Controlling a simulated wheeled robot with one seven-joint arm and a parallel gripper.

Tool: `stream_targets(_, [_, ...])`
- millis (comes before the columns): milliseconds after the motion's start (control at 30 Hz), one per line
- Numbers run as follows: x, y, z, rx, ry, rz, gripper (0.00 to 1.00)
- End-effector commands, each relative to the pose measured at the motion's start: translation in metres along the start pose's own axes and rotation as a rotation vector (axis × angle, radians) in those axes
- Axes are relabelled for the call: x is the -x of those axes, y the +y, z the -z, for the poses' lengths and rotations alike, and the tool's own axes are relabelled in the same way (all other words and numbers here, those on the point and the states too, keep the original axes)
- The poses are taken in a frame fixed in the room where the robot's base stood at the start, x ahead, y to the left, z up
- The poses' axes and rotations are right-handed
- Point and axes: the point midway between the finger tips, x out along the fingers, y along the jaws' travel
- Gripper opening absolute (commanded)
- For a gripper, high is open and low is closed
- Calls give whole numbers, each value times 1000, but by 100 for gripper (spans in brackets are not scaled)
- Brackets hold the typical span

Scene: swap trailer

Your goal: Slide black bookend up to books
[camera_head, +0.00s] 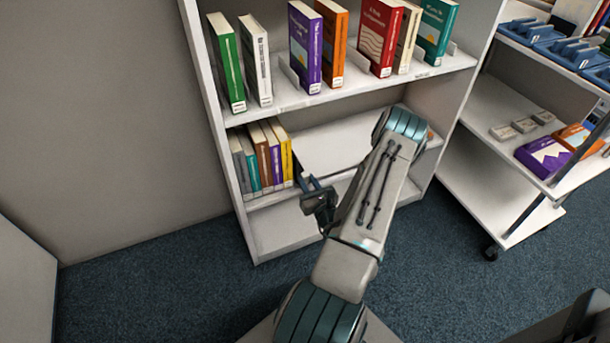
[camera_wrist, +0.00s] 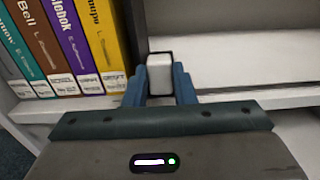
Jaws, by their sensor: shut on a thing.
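The books stand upright in a row (camera_head: 262,157) on the left of the lower shelf, with a yellow book at the right end. In the wrist view, this yellow book (camera_wrist: 101,40) is left of my gripper. My gripper (camera_head: 310,184) is at the shelf front, just right of the row. In the wrist view, my gripper's blue fingers (camera_wrist: 159,88) are shut on the bookend (camera_wrist: 160,73), seen as a pale block with a black rim. A dark upright strip lies between it and the yellow book. Whether they touch is unclear. The bookend is mostly hidden in the head view.
Books and pale dividers stand on the upper shelf (camera_head: 420,68) above. The lower shelf (camera_wrist: 245,65) is clear right of my gripper in the wrist view. A cart (camera_head: 489,165) with blue trays and books stands to the right.

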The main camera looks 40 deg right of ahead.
Motion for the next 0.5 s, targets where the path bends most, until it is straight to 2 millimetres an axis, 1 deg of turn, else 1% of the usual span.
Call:
stream_targets(133, [3,0,0,-2,0,18,0])
stream_targets(467, [3,1,1,-1,0,19,0])
stream_targets(500, [3,1,1,-1,0,18,26])
